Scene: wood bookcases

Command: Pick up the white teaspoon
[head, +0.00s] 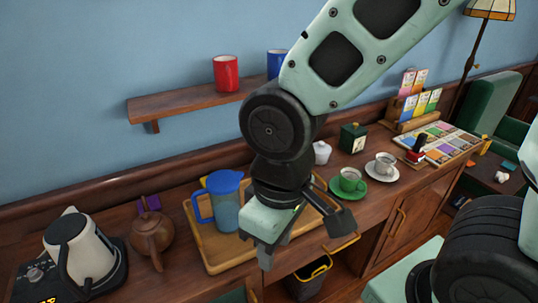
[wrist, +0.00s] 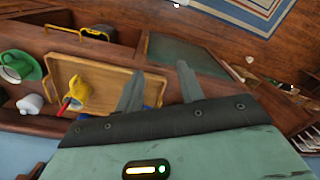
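I cannot make out a white teaspoon for certain in either view. My gripper (head: 303,247) hangs over the front right part of the wooden tray (head: 222,266) on the counter. In the wrist view its two fingers (wrist: 158,82) stand apart with nothing between them, so it is open and empty. The tray also shows in the wrist view (wrist: 112,75), left of the fingers, with a yellow cup (wrist: 80,93) on it. My arm and gripper hide part of the tray in the head view.
A blue pitcher (head: 227,203) stands on the tray, close left of my gripper. A brown teapot (head: 152,235) and white kettle (head: 82,248) stand further left. A green cup (head: 350,180) and white cup (head: 384,163) on saucers stand right. A bin (head: 309,279) sits below.

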